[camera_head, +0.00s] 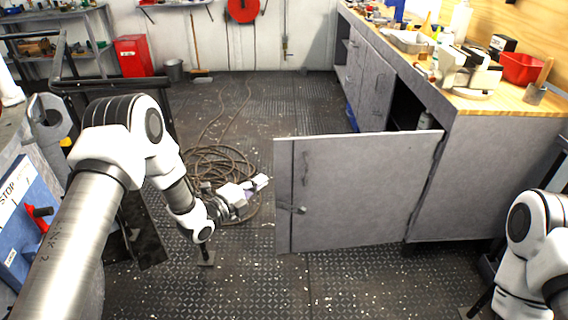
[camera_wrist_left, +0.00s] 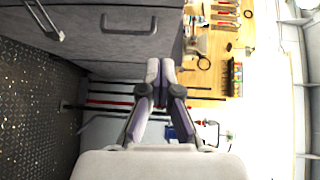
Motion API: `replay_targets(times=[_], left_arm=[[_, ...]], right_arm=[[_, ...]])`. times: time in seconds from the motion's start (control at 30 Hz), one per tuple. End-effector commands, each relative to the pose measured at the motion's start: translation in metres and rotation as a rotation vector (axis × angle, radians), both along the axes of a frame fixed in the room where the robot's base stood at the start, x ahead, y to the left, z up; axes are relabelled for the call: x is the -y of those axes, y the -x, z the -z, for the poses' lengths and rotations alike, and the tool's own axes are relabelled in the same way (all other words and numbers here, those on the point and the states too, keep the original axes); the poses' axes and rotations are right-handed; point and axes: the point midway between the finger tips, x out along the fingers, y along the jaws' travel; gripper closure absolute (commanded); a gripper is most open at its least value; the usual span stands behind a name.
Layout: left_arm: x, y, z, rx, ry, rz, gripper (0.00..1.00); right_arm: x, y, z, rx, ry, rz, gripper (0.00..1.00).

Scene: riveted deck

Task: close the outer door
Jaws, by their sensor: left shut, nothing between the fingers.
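The outer door (camera_head: 365,190) is a grey panel standing wide open, swung out from the end of the grey workbench cabinet (camera_head: 490,175). Its hinged side is at the right, and its free edge, with a small knob (camera_head: 300,210) near it, is at the left. My left gripper (camera_head: 264,182) is shut and empty, just left of the free edge in the picture; I cannot tell whether it touches the door. In the left wrist view the shut fingers (camera_wrist_left: 160,70) point toward grey cabinet fronts (camera_wrist_left: 110,50). My right gripper is out of view.
Tools and a red bin (camera_head: 521,68) crowd the wooden benchtop (camera_head: 510,100). A coiled hose (camera_head: 215,165) lies on the deck behind my left gripper. A blue stop-marked box (camera_head: 30,220) stands at the left. The deck in front of the door is clear.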

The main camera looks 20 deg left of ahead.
Motion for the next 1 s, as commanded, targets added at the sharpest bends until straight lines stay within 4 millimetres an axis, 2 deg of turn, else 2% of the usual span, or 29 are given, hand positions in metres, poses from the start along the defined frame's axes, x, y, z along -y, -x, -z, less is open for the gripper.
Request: replay_targets(times=[0.03,0.13,0.3,0.43,0.83,1.0], left_arm=[[-0.005,-0.004,0.013,0.016,0.003,-0.010,1.00],[-0.011,-0.007,0.016,0.031,0.008,-0.022,1.00],[-0.011,-0.011,0.012,0.042,0.009,-0.024,1.00],[-0.005,-0.024,0.012,0.043,0.007,-0.023,1.00],[0.029,-0.102,0.013,0.042,0.008,-0.022,1.00],[0.017,-0.128,0.013,0.042,0.009,-0.025,1.00]], right_arm=[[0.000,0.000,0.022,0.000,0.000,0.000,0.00],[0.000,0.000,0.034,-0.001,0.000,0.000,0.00],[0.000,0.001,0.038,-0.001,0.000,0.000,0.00],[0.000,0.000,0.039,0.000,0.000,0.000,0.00],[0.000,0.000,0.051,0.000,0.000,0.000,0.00],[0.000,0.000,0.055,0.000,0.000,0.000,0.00]])
